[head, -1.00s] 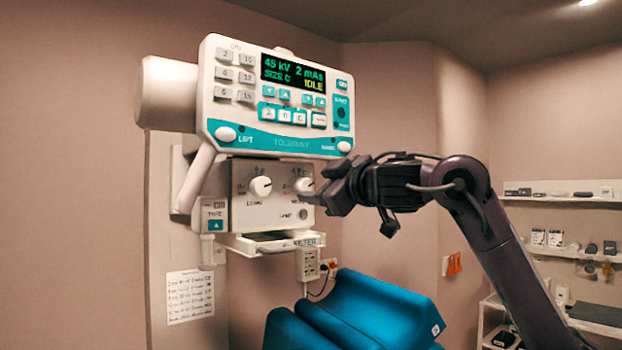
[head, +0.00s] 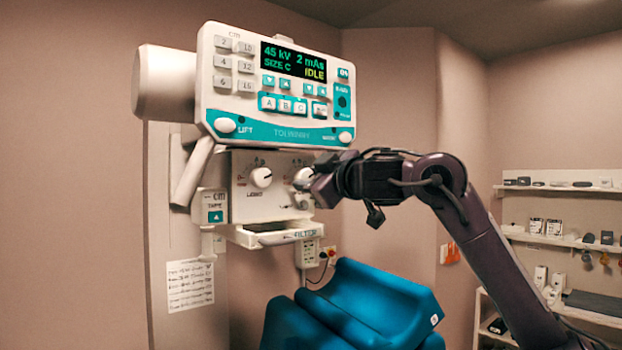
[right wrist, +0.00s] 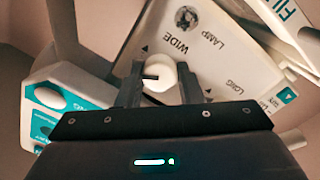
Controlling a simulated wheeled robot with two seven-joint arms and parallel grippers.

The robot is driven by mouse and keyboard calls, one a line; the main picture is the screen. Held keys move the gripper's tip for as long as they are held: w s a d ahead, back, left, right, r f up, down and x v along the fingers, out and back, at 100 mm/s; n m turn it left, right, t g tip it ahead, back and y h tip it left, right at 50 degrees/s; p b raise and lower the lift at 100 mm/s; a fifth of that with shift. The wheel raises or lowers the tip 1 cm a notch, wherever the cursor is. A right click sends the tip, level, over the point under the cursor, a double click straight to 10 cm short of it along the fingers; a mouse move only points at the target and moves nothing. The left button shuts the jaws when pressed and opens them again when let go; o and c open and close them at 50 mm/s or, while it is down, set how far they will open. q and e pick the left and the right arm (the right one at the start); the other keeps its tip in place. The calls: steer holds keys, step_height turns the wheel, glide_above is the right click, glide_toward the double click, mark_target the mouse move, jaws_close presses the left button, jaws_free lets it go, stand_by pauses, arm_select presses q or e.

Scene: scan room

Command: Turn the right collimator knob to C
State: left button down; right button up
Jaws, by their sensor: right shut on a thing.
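The right collimator knob (head: 302,178) is a round white dial on the white collimator panel (head: 240,209), partly hidden by my gripper in the head view. In the right wrist view the knob (right wrist: 160,72) shows a dark pointer mark on its face. My right gripper (right wrist: 158,88) is shut on it, one finger on each side; the gripper also shows in the head view (head: 312,184). The knob's scale letters are too blurred to read. The left collimator knob (head: 261,177) stands free. The display (head: 293,60) reads 45 kV, 2 mAs, SIZE C, IDLE. My left gripper is out of view.
The control head (head: 225,100) with its teal strip overhangs the panel just above my gripper. A white filter tray (head: 262,238) juts out below. A blue padded support (head: 370,300) lies lower down. Shelves (head: 560,187) stand at the right.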

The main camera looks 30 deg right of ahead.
steer(key=shift+n+p, duration=0.5)
steer(key=shift+n, duration=2.4)
steer(key=o, duration=1)
steer(key=s+b, duration=0.1)
steer(key=s, duration=0.3)
steer(key=s+b, duration=0.2)
steer(key=s, duration=0.1)
steer(key=shift+s+d+f, duration=0.15)
steer(key=shift+s, duration=0.2)
